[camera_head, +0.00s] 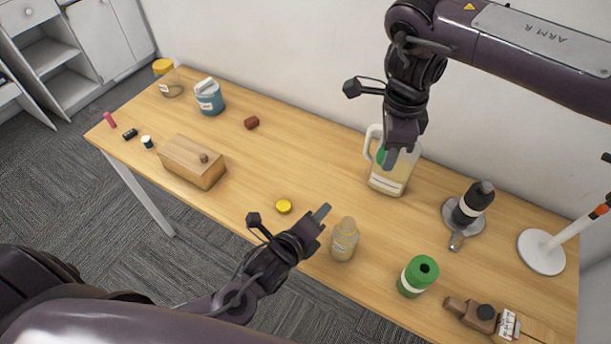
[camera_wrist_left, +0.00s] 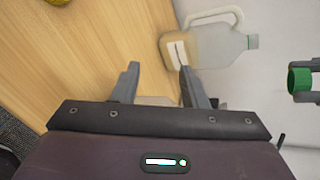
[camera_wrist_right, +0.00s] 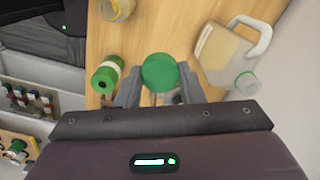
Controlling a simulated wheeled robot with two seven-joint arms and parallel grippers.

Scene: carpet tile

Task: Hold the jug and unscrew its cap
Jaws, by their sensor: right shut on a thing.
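The jug (camera_head: 389,181) is clear, with a handle, a pale label and tan contents. It stands upright at the back of the table, partly hidden by my right arm. It also shows in the left wrist view (camera_wrist_left: 205,45) and right wrist view (camera_wrist_right: 222,57), its neck bare. The green cap (camera_wrist_right: 160,72) is between the fingers of my right gripper (camera_wrist_right: 158,92), which is shut on it, apart from the jug's mouth. My left gripper (camera_wrist_left: 159,72) is open and empty, left of a small bottle (camera_head: 344,241) at the front edge and apart from the jug.
A dark bottle (camera_head: 473,203) stands right of the jug. A yellow lid (camera_head: 284,206) lies near my left gripper. A wooden box (camera_head: 192,162) is at the left. The table between the box and jug is mostly clear.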

